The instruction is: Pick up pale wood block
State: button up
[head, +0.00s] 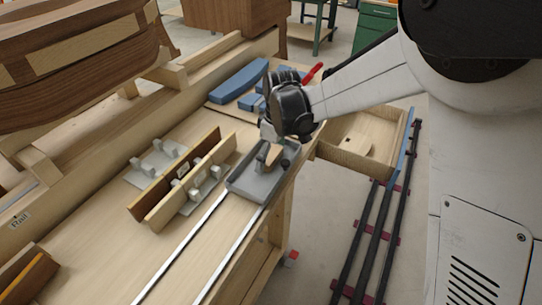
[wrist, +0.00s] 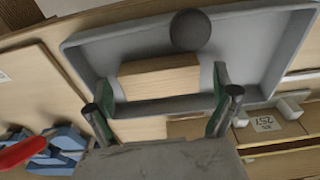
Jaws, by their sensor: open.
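The pale wood block (wrist: 160,78) lies in a grey tray (wrist: 255,85) with raised walls. In the wrist view my gripper (wrist: 163,88) is open, with one green-padded finger at each end of the block. I cannot tell whether the pads touch it. In the head view my gripper (head: 268,140) points down over the far end of the tray (head: 250,188), and the block (head: 272,155) shows partly below it. A dark round knob or ball (wrist: 190,30) is in the tray beside the block.
Two metal rails (head: 180,248) run along the bench from the tray. Upright wood boards in grey clamps (head: 188,187) stand left of it. Blue blocks (head: 238,80) and a red-handled tool (head: 312,73) lie behind. An open wooden drawer (head: 365,140) juts out at right.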

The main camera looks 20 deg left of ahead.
jog(key=shift+c, duration=0.2)
jog(key=c, duration=1.3)
jog(key=shift+c, duration=0.2)
jog(key=shift+r, duration=0.15)
